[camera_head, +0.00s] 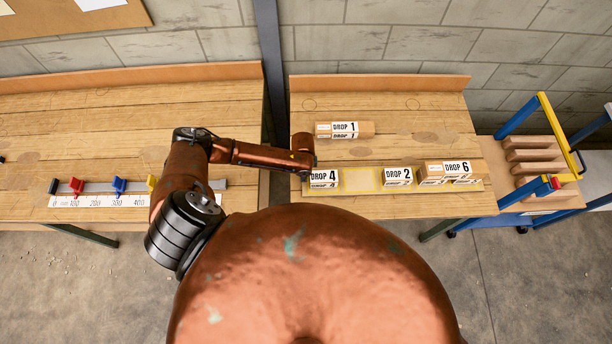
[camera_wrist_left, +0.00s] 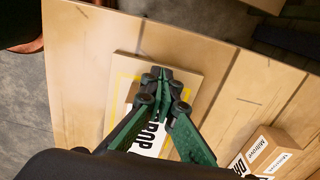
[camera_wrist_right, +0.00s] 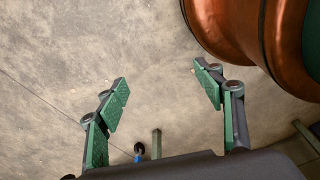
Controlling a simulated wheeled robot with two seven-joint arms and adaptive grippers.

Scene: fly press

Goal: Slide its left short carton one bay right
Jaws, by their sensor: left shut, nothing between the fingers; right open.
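A long board (camera_head: 352,193) with yellow-outlined bays lies on the right bench. The DROP 4 carton (camera_head: 323,180) is at its left end. An empty bay (camera_head: 362,179) lies just right of it, then the DROP 2 carton (camera_head: 397,176) and the DROP 6 carton (camera_head: 446,169). My left gripper (camera_head: 304,163) is shut and empty at the DROP 4 carton's left end. In the left wrist view, its closed fingers (camera_wrist_left: 160,76) partly hide that carton (camera_wrist_left: 150,137); contact is unclear. My right gripper (camera_wrist_right: 165,88) is open and empty above the floor.
The DROP 1 carton (camera_head: 344,130) lies loose behind the board. A yellow and blue cart (camera_head: 540,165) with wooden pieces stands at the right. The left bench (camera_head: 70,125) holds a scale with coloured sliders (camera_head: 119,185). A dark post (camera_head: 268,60) stands between the benches.

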